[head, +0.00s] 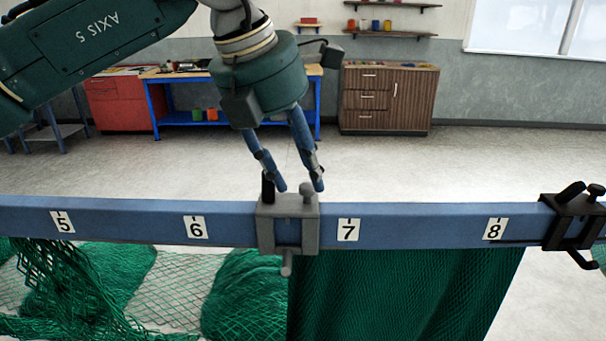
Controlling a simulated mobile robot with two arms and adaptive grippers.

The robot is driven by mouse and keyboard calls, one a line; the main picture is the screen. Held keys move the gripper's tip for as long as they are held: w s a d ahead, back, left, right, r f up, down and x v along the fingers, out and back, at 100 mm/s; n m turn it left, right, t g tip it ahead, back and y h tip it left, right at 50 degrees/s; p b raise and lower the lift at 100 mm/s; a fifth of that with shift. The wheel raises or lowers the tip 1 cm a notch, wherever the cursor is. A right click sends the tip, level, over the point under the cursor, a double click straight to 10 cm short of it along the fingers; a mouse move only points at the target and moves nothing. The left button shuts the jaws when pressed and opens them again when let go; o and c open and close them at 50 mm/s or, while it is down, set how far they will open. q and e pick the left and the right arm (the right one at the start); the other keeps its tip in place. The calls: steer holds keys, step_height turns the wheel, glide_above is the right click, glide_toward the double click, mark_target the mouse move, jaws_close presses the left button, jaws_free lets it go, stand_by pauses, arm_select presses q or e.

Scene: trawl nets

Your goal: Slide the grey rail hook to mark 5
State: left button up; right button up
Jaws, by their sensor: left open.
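The grey rail hook (288,222) sits on the blue rail (130,213) between marks 6 and 7, closer to 7. It has a dark peg and a grey knob on top and a small hook below. The mark 5 label (63,222) is on the rail's front face at the left. My left gripper (300,189) points down just above the grey hook, at its top posts. Its fingers are apart, and I cannot tell whether they touch the hook. My right gripper does not show.
A black rail hook (575,218) sits right of mark 8 (495,229). Green netting (400,290) hangs below the rail, and more netting (75,290) lies at the left. The rail's top between the grey hook and mark 5 is clear. Furniture stands far behind.

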arm_select(q)
steer(key=shift+x, duration=1.2)
steer(key=shift+c, duration=1.3)
jaws_close()
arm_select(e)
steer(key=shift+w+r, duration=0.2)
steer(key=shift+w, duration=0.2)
arm_select(q)
steer(key=shift+a, duration=0.1)
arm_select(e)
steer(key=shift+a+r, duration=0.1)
